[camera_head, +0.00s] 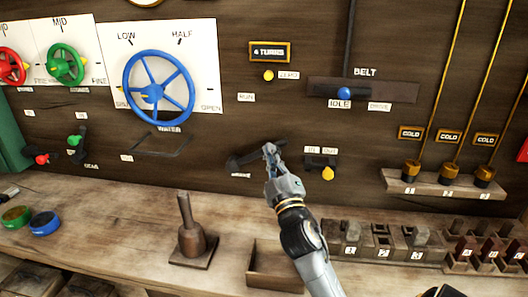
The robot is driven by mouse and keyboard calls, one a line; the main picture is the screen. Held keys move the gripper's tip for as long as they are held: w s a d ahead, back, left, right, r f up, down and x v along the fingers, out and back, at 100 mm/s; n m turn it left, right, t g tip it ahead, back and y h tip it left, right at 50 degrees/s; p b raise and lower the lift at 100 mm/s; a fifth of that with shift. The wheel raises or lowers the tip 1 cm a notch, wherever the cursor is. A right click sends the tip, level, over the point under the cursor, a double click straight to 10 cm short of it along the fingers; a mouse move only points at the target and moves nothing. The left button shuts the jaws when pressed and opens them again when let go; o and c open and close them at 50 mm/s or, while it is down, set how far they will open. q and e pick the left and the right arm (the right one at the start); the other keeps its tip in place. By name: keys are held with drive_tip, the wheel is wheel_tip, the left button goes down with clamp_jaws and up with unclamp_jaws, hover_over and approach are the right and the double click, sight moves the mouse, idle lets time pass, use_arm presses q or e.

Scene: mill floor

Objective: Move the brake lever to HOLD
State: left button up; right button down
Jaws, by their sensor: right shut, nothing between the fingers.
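A dark lever (243,161), which seems to be the brake lever, is on the wooden wall panel at the lower middle. It lies nearly level, slanting slightly up to the right. A RUN label (245,97) is well above it. A small white label (240,175) just below it is too small to read. My right gripper (268,148) is shut and empty at the lever's right end. The fingers overlap that end in the picture and partly hide it; I cannot tell whether they touch. My left gripper is not in view.
A yellow knob (327,173) under a small dark fitting sits close right of my right gripper. A blue wheel (158,91) is at upper left. On the bench are a wooden tamper-like block (192,240), an open box (262,283) and several numbered blocks.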

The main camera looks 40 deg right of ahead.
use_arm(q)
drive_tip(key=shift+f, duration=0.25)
use_arm(e)
drive_tip(key=shift+s+d+f, duration=0.2)
drive_tip(key=shift+f, duration=0.3)
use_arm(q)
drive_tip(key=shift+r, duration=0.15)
use_arm(e)
drive_tip(key=shift+r, duration=0.15)
